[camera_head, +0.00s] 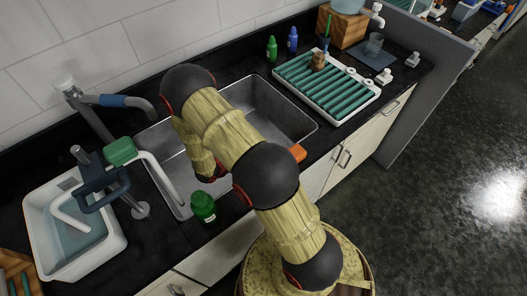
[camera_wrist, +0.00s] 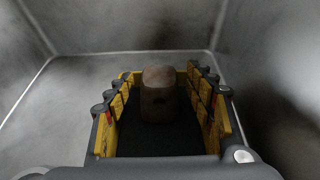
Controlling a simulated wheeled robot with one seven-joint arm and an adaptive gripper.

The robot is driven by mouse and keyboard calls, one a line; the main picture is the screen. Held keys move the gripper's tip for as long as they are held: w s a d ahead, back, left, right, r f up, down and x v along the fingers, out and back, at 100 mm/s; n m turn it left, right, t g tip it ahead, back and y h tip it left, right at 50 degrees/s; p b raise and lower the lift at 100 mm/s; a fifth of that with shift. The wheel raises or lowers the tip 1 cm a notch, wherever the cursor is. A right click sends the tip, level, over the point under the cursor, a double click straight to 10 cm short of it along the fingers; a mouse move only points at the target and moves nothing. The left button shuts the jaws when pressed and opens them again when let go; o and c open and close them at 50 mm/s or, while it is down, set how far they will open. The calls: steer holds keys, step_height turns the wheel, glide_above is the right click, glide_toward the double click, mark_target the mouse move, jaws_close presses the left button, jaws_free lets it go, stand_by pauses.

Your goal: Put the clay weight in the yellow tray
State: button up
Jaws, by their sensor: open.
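A brown, rounded block, which looks like the clay weight (camera_wrist: 160,96), is in the middle of the wrist view, inside the sink. My gripper (camera_wrist: 160,88) is open, with its yellow and black fingers on the left and right of the block. I see gaps between the block and both fingers; whether it touches the dark surface below is unclear. In the head view my arm covers the gripper and this block. I cannot make out a yellow tray in either view.
The metal sink (camera_head: 275,108) surrounds my gripper. A green bottle (camera_head: 203,207) stands at its front edge and an orange item (camera_head: 298,152) lies at the front right. A white rack with green slats (camera_head: 345,100) holds another brown object (camera_head: 318,60). A white tub (camera_head: 112,243) stands left.

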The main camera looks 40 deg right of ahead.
steer(key=p+v, duration=0.2)
steer(key=v, duration=0.5)
steer(key=shift+a+r, duration=0.1)
steer(key=shift+r, duration=0.1)
steer(key=shift+a+r, duration=0.15)
steer(key=shift+r, duration=0.2)
steer(key=s+a+r+m+t+y, duration=0.2)
steer(key=s+a+r+m+y, duration=0.2)
steer(key=r, duration=0.8)
steer(key=s+a+r+m+t+y, duration=0.2)
steer(key=s+a+r+m+y, duration=0.3)
steer(key=r, duration=0.7)
steer(key=s+a+r+m+t+y, duration=0.2)
steer(key=s+a+r+m+y, duration=0.2)
steer(key=r, duration=0.9)
steer(key=s+a+m, duration=0.2)
steer(key=a+m, duration=0.2)
steer(key=shift+s+m+t, duration=0.3)
steer(key=shift+s, duration=0.1)
